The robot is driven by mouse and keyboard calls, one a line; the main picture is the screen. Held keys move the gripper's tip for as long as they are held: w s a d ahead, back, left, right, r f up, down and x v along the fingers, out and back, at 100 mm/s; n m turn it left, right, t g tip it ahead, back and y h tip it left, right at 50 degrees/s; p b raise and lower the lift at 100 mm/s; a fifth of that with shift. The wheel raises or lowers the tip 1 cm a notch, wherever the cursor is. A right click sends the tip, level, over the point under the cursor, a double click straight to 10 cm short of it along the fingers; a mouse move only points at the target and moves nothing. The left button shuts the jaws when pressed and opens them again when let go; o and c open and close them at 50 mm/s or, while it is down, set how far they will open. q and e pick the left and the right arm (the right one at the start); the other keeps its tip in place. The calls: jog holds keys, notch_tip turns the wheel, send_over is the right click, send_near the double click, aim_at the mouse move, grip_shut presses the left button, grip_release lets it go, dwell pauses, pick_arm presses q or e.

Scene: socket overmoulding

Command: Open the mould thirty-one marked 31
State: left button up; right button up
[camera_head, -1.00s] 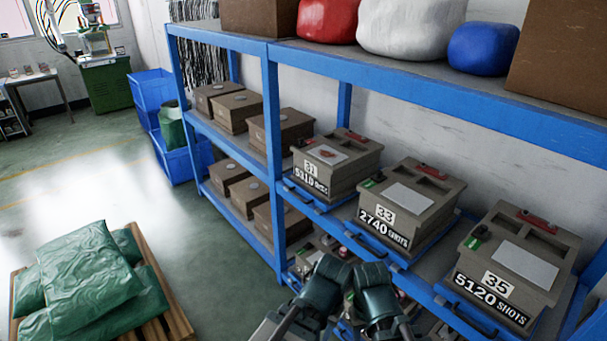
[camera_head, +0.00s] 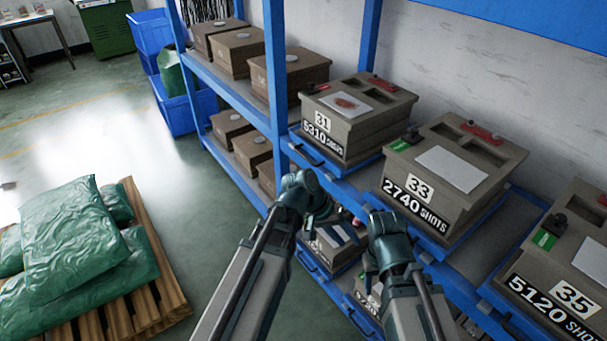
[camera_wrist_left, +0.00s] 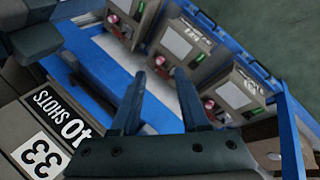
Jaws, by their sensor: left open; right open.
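The mould marked 31 (camera_head: 342,137) sits closed on the upper blue rack shelf, its front reading 5310 SHOTS.
Mould 33 (camera_head: 430,200) and mould 35 (camera_head: 560,315) stand to the right on the same level. More moulds are on the level below, also in the left wrist view (camera_wrist_left: 235,92). A blue upright (camera_head: 274,75) stands left of mould 31. Green sacks (camera_head: 80,245) lie on a pallet.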

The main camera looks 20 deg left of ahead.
pick_arm(q)
jog(key=w+a+f+n+t+h+b, duration=0.2)
jog(key=w+a+f+t+h+b, duration=0.15)
jog(key=w+b, duration=0.3)
jog(key=n+t+h+b, duration=0.2)
jog(key=n+t+b, duration=0.7)
jog(key=t+b, duration=0.35)
send_near(303, 155)
jog(key=shift+g, duration=0.5)
jog(key=p+x, duration=0.2)
jog(key=x, duration=0.8)
jog(key=shift+w+a, duration=0.1)
jog(key=shift+a, duration=0.05)
pick_arm(e)
notch_tip(303, 155, down, 20)
pick_arm(q)
jog(key=shift+c, duration=0.2)
pick_arm(e)
jog(key=shift+r, duration=0.1)
pick_arm(q)
grip_shut()
